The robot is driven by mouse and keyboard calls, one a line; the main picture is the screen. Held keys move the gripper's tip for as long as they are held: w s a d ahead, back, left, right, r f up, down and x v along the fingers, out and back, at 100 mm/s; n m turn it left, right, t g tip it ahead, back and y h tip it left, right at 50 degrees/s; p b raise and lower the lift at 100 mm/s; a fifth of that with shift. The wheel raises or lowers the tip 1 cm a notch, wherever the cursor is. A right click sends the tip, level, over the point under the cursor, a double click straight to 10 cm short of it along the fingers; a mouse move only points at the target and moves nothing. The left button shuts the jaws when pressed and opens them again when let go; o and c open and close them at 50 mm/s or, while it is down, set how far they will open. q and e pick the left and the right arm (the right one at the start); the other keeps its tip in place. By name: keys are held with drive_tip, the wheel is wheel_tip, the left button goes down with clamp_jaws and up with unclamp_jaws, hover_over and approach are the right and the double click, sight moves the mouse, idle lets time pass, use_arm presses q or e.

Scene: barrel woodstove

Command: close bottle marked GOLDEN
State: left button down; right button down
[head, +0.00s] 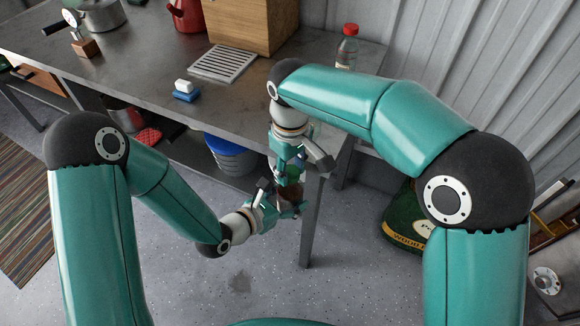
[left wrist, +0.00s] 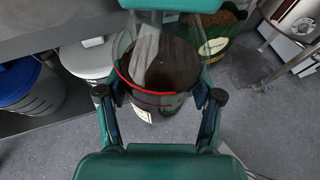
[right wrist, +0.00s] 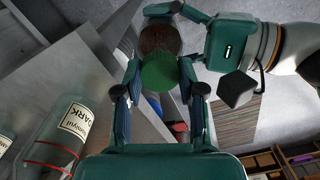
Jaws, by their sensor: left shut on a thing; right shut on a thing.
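A clear bottle with dark brown contents (head: 289,192) is held upright or nearly so in front of the table's edge. My left gripper (head: 283,201) is shut around its body. In the left wrist view the bottle (left wrist: 160,78) shows a red line and part of a pale label, with no readable word. My right gripper (head: 289,163) comes from above and is shut on a round green cap (right wrist: 160,72). In the right wrist view the cap overlaps the brown bottle. I cannot tell whether cap and bottle touch.
A red-capped bottle (head: 347,48) stands on the metal table (head: 130,85); its label (right wrist: 75,122) reads DARK. A blue-and-white block (head: 185,90) and a vent grille (head: 223,62) lie there too. A blue bucket (head: 230,155) and a green bag (head: 407,220) are below.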

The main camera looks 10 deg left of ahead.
drive_tip(key=m, duration=0.4)
drive_tip(key=shift+w+m, duration=0.15)
drive_tip(key=shift+m, duration=0.15)
drive_tip(key=m, duration=0.5)
drive_tip(key=shift+m, duration=0.4)
drive_tip(key=c, duration=0.6)
unclamp_jaws()
drive_tip(key=shift+r, duration=0.1)
wheel_tip(320, 180, up, 12)
drive_tip(key=shift+f, duration=0.15)
drive_tip(key=shift+w, duration=0.1)
